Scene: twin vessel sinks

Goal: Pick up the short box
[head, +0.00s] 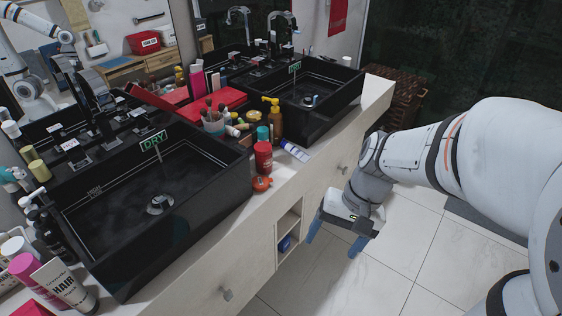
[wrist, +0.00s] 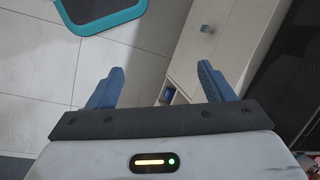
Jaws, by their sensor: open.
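My gripper (head: 335,240) is open and empty, hanging in front of the vanity cabinet, below counter height, with its blue fingers pointing down. In the wrist view the gripper (wrist: 161,72) shows its two fingers spread wide with nothing between them. I cannot tell for sure which thing is the short box. A small white and blue box-like item (head: 294,151) lies on the counter between the sinks, up and left of my gripper. A larger red box (head: 212,105) lies farther back, behind a cup of brushes.
Two black vessel sinks (head: 110,262) (head: 335,108) stand on the pale counter (head: 222,235). Bottles, a red can (head: 263,158) and an amber pump bottle (head: 273,122) crowd the space between them. An open cabinet niche (head: 288,226) holds a blue item.

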